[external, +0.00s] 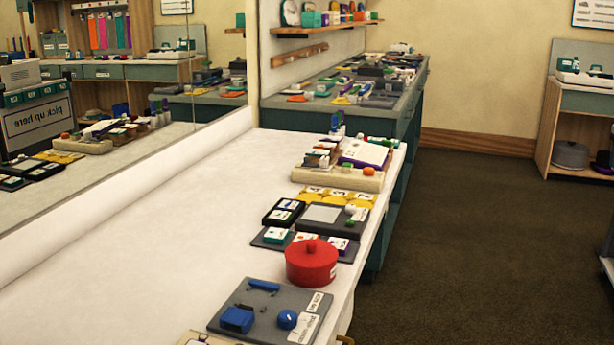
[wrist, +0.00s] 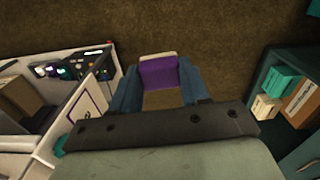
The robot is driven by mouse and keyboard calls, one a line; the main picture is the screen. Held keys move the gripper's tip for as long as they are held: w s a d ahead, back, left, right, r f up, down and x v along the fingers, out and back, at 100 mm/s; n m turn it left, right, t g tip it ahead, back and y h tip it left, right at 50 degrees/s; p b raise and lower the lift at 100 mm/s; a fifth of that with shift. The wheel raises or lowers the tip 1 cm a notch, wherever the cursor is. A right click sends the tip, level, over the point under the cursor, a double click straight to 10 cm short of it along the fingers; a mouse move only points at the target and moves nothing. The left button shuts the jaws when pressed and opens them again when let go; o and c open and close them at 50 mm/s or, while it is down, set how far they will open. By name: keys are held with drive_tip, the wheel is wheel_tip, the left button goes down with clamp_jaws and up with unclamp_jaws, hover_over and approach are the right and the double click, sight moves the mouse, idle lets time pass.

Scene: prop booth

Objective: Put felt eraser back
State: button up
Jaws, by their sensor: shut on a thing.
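In the wrist view, my gripper (wrist: 159,88) has its two blue-grey fingers closed on a small block with a purple face and a pale top edge, which looks like the felt eraser (wrist: 158,72). The block sits between the fingertips, with brown floor behind it. My gripper and arm are not visible in the external view. I cannot tell from the frames which spot is the eraser's own place.
The external view shows a white counter (external: 150,220) with a red lidded pot (external: 311,262), a grey board with blue parts (external: 262,312), yellow number tiles (external: 335,196) and a cream tray (external: 335,180). The wrist view shows a teal shelf (wrist: 262,82) at right. Open floor lies right of the counter.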

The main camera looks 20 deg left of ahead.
drive_tip(key=s+a+n, duration=0.3)
drive_tip(key=s+a, duration=0.2)
drive_tip(key=a, duration=1)
drive_tip(key=s+a+n, duration=0.3)
drive_tip(key=s+a, duration=0.2)
drive_tip(key=a, duration=0.9)
drive_tip(key=s+a+n, duration=0.2)
drive_tip(key=s+a, duration=0.3)
drive_tip(key=a, duration=1)
drive_tip(key=s+a+r+n, duration=0.2)
drive_tip(key=s+a+n, duration=0.7)
drive_tip(key=s+a, duration=3.45)
drive_tip(key=a+r, duration=0.1)
drive_tip(key=a, duration=1.2)
drive_tip(key=shift+s+d+f, duration=0.1)
drive_tip(key=shift+s+f, duration=0.1)
drive_tip(key=shift+f, duration=2.15)
drive_tip(key=shift+s+d+f, duration=0.1)
drive_tip(key=shift+s+f, duration=0.05)
drive_tip(key=shift+f, duration=2.2)
drive_tip(key=shift+f, duration=0.15)
drive_tip(key=o, duration=1)
